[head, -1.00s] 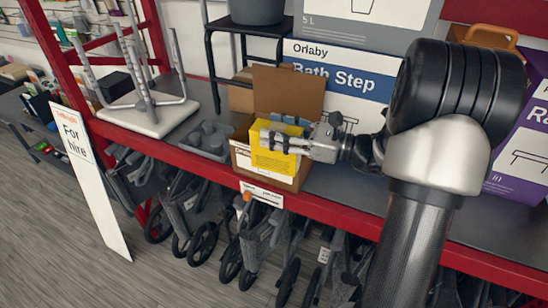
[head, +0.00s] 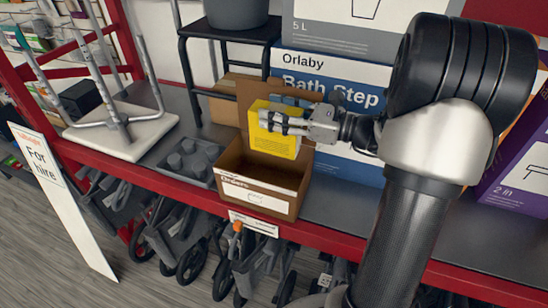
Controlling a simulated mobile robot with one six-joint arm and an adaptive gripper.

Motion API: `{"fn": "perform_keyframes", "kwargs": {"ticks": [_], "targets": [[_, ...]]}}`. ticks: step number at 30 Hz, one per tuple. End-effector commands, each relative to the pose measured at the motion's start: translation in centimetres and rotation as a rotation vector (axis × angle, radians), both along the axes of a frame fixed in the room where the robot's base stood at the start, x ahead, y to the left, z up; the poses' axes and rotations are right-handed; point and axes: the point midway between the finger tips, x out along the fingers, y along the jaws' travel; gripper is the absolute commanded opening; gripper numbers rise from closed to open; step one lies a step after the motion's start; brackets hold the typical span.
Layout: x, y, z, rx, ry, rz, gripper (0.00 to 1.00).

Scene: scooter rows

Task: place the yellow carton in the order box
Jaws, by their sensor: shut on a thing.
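The yellow carton (head: 284,146) is upright, with printed text on its front. My gripper (head: 267,121) reaches in from the right and is shut on its upper part. The open brown order box (head: 231,194) stands at the shelf's front edge, with a white label and raised back flap. The carton shows above the box's opening, in front of the flap. Its bottom edge is near the rear of the opening, and I can see into the box's front part, which looks empty. I cannot tell whether the carton's bottom is below the rim.
A grey moulded tray (head: 191,160) sits left of the box. A white-seated stool (head: 122,135) lies upside down further left. A blue and white Bath Step box (head: 340,75) stands behind my gripper, with a black step stool (head: 228,33) behind the order box. Folded wheeled walkers fill the space below.

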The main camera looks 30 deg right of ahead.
Motion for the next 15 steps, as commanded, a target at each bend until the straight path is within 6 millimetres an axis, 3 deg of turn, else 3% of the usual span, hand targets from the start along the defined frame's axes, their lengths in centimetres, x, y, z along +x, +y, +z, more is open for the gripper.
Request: {"fn": "perform_keyframes", "kwargs": {"ticks": [1, 6, 15], "targets": [[0.0, 0.0, -1.7, 0.005, 0.003, 0.0, 0.01], [0.0, 0.0, -5.8, 0.004, 0.002, 0.0, 0.01], [0.0, 0.0, -8.5, 0.001, -0.001, 0.0, 0.01]]}}
